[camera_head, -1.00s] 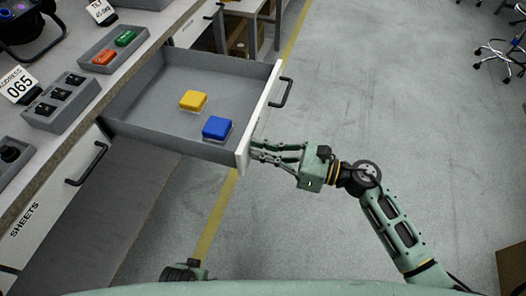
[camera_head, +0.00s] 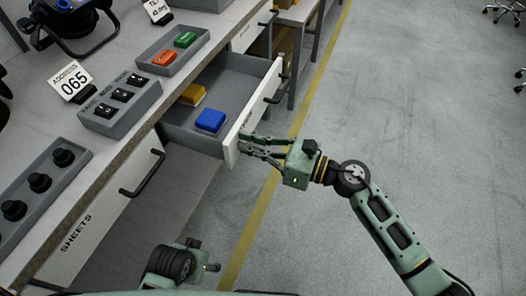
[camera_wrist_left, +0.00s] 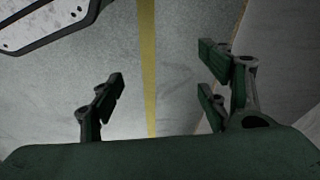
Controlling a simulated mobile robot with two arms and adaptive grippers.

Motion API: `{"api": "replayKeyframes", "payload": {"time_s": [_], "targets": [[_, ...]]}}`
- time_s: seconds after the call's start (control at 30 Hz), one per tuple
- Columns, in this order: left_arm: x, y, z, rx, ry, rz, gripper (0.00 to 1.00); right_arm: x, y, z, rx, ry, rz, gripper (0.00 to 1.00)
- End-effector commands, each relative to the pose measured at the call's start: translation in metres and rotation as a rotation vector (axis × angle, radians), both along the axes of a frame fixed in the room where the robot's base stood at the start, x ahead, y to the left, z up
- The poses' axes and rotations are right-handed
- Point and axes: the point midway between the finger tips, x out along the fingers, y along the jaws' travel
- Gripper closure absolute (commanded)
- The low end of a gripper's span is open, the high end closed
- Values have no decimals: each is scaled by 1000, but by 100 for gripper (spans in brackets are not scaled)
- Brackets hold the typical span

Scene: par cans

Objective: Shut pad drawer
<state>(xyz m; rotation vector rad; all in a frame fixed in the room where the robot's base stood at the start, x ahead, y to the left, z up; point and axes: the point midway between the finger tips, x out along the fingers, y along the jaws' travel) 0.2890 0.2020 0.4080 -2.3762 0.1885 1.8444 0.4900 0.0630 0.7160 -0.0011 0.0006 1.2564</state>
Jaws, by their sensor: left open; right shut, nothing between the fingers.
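The pad drawer (camera_head: 213,92) is a grey drawer with a white front (camera_head: 257,108), pulled part way out of the bench. A black bar handle (camera_head: 277,88) is on its outer face. A yellow pad (camera_head: 192,95) and a blue pad (camera_head: 210,120) lie inside it. My right gripper (camera_head: 243,145) is shut and empty, its fingertips at the near end of the drawer front, seemingly against its outer face. My left gripper (camera_wrist_left: 155,95) is open and empty over the floor; in the head view only part of my left arm shows at the bottom, and its fingers are not clear.
On the bench are a switch box (camera_head: 120,104), a tray with orange and green pieces (camera_head: 172,55), a knob box (camera_head: 40,185) and an address card (camera_head: 71,80). The sheets drawer (camera_head: 95,215) is shut, with a protruding handle (camera_head: 145,175). Floor (camera_head: 400,90) at right is clear.

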Motion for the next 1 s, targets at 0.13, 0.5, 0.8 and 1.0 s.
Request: {"api": "replayKeyframes", "payload": {"time_s": [0.13, 0.5, 0.8, 1.0], "targets": [[2, 0, 14, -1, -10, 1, 31, 11, 34, 0, 2, -2, 3, 100], [0, 2, 65, -2, -38, 5, 31, 39, 120, -1, 0, -2, 3, 100], [-8, 3, 101, -3, -55, 8, 31, 51, 159, -1, 0, 0, 1, 100], [-11, 4, 110, -3, -59, 9, 31, 54, 167, -1, -1, 0, 0, 100]]}}
